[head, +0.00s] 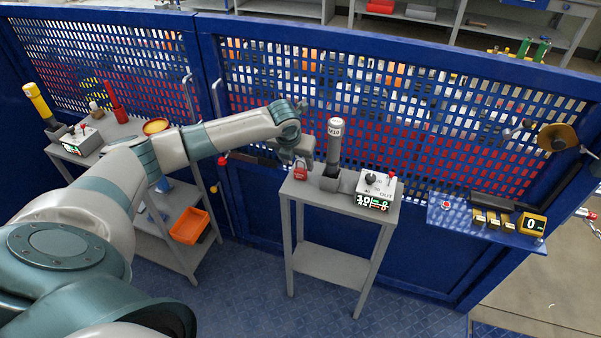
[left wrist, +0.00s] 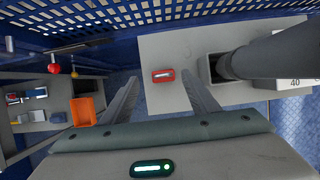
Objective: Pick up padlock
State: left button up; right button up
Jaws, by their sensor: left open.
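A red padlock (head: 300,173) sits at the left end of the top of a small grey stand (head: 345,205). In the left wrist view the padlock (left wrist: 163,76) shows from above, between the tips of the two fingers. My left gripper (head: 303,158) is open and empty, just above the padlock in the head view. I cannot tell whether the fingers touch it. My right gripper is in neither view.
A dark cylinder with a pale cap (head: 334,140) stands in a holder right beside the padlock. A control box (head: 376,186) sits farther right. A blue perforated cage wall (head: 400,110) runs behind. A shelf with an orange bin (head: 190,227) stands left.

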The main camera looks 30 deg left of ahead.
aim_at(300, 170)
pick_arm(q)
jog(key=f, duration=0.1)
jog(key=f+p, duration=0.2)
jog(key=shift+w+d+f, duration=0.2)
jog(key=shift+w+f, duration=0.1)
jog(key=shift+w+a+f, duration=0.1)
jog(key=shift+w+f, duration=0.15)
jog(key=shift+f, duration=0.45)
jog(key=c, duration=1.2)
